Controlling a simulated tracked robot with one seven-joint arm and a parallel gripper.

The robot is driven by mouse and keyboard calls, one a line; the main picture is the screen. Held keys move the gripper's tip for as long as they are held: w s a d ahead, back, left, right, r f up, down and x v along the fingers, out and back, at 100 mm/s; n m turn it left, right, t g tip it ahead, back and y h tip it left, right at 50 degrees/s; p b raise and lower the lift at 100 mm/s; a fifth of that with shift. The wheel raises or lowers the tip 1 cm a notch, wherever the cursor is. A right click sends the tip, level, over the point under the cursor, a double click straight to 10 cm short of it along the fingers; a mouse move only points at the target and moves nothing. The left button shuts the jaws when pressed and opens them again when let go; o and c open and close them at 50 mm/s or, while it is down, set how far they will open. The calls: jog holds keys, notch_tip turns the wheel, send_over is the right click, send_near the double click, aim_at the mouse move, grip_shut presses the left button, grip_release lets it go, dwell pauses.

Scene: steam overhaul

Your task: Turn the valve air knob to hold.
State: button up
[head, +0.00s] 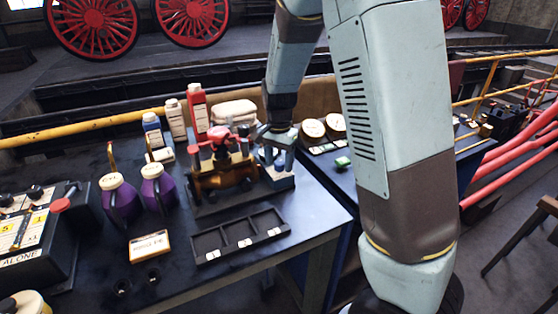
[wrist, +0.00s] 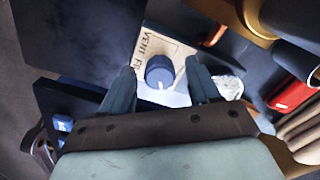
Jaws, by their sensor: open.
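The valve air knob (wrist: 160,71) is a round dark blue knob with a white pointer mark. It sits on a cream plate (wrist: 181,50) lettered "VENT" and a partly cut-off word; no "hold" mark can be read. The pointer mark faces my gripper's palm, at the bottom of the wrist view. My gripper (wrist: 159,66) is open, with one finger on each side of the knob; I cannot tell whether they touch it. In the head view my gripper (head: 279,137) is just above the small blue-and-white valve box (head: 281,182), and the knob is mostly hidden.
A brown-and-red brass fitting (head: 222,172) stands close left of the valve box. A black sectioned tray (head: 240,236) lies in front. Purple jugs (head: 120,200), bottles (head: 196,107) and round gauges (head: 313,130) stand around.

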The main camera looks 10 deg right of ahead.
jog(key=c, duration=1)
jog(key=shift+c, duration=0.2)
jog(key=shift+n, duration=0.3)
jog(key=n, duration=1.1)
jog(key=shift+d, duration=0.1)
jog(key=o, duration=1)
